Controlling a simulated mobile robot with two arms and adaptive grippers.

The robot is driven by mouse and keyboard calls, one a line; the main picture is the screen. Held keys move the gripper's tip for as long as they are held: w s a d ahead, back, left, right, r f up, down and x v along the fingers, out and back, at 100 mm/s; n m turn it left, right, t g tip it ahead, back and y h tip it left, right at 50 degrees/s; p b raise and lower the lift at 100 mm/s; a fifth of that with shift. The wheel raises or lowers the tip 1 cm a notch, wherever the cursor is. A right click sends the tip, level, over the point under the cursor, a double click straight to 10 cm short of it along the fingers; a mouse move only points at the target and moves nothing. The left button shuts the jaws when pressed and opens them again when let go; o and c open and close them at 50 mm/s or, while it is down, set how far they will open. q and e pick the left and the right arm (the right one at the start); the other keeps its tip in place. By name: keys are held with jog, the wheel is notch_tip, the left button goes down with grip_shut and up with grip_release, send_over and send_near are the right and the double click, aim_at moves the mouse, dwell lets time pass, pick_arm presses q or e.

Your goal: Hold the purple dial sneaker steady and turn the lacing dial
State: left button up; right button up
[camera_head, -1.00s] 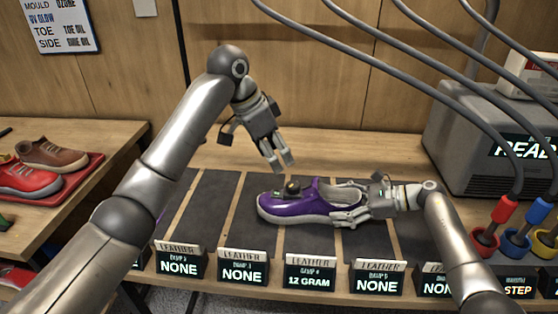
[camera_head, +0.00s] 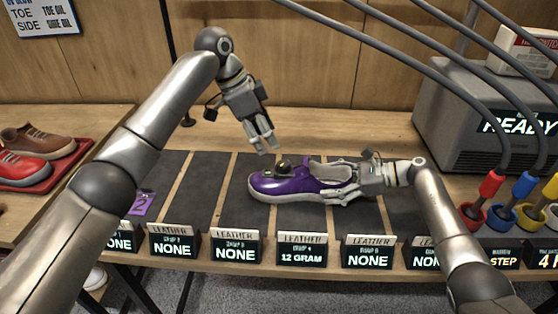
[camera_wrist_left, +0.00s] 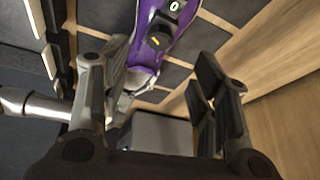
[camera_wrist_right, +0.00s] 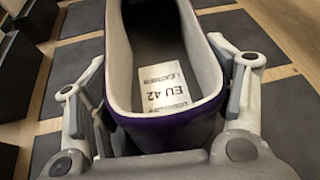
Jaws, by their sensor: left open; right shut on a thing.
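The purple sneaker (camera_head: 290,186) lies upright on a dark mat strip, its toe to the left. The lacing dial (camera_head: 283,163) sits on top near the toe; in the left wrist view the dial (camera_wrist_left: 160,36) shows dark with a yellow mark. My right gripper (camera_head: 340,184) is shut on the sneaker's heel end, and its fingers flank the heel in the right wrist view (camera_wrist_right: 165,105). My left gripper (camera_head: 266,147) is open and empty, pointing down just above and left of the dial, apart from it.
Label stands (camera_head: 302,249) line the table's front edge, one reading 12 GRAM. A grey machine reading READY (camera_head: 470,115) stands at the right, near coloured plugs (camera_head: 491,187). A red tray (camera_head: 60,168) with shoes is at the left. Mat strips left of the sneaker are mostly clear.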

aim_at(281, 165)
pick_arm(q)
jog(key=x, duration=1)
pick_arm(e)
jog(key=shift+f, duration=0.15)
pick_arm(q)
jog(key=c, duration=1)
jog(key=shift+c, duration=0.2)
jog(key=shift+s+n, duration=0.1)
jog(key=shift+n, duration=0.2)
jog(key=shift+s+d+n+t+y, duration=0.1)
jog(key=shift+n+t+y, duration=0.3)
jog(key=shift+n, duration=0.9)
jog(key=shift+s+d+n+t+y, duration=0.15)
jog(key=shift+n+t, duration=0.45)
jog(key=shift+n, duration=0.7)
jog(key=shift+a, duration=0.1)
